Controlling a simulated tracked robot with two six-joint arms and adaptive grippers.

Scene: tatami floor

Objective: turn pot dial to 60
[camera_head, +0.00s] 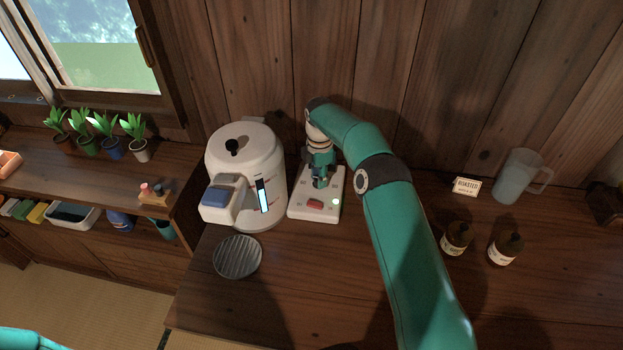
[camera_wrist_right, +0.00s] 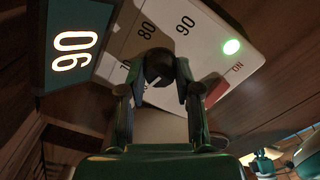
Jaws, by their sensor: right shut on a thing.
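The white pot (camera_head: 218,157) stands on the counter, with a black lid knob and a blue-topped spout. Beside it is a white control panel (camera_head: 298,211) with a red switch (camera_head: 315,204) and a lit green lamp (camera_head: 336,202). My right gripper (camera_head: 319,182) reaches down onto the panel. In the right wrist view its fingers are shut on the black dial (camera_wrist_right: 159,66). Printed numbers 80 and 90 show past the dial. A lit display (camera_wrist_right: 73,50) seems to read 90. My left gripper is out of view.
A round drip grate (camera_head: 237,257) lies in front of the pot. Two brown bottles (camera_head: 456,238) (camera_head: 504,248), a small sign (camera_head: 466,187) and a clear jug (camera_head: 518,176) stand to the right. Potted plants (camera_head: 105,133) line the left shelf.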

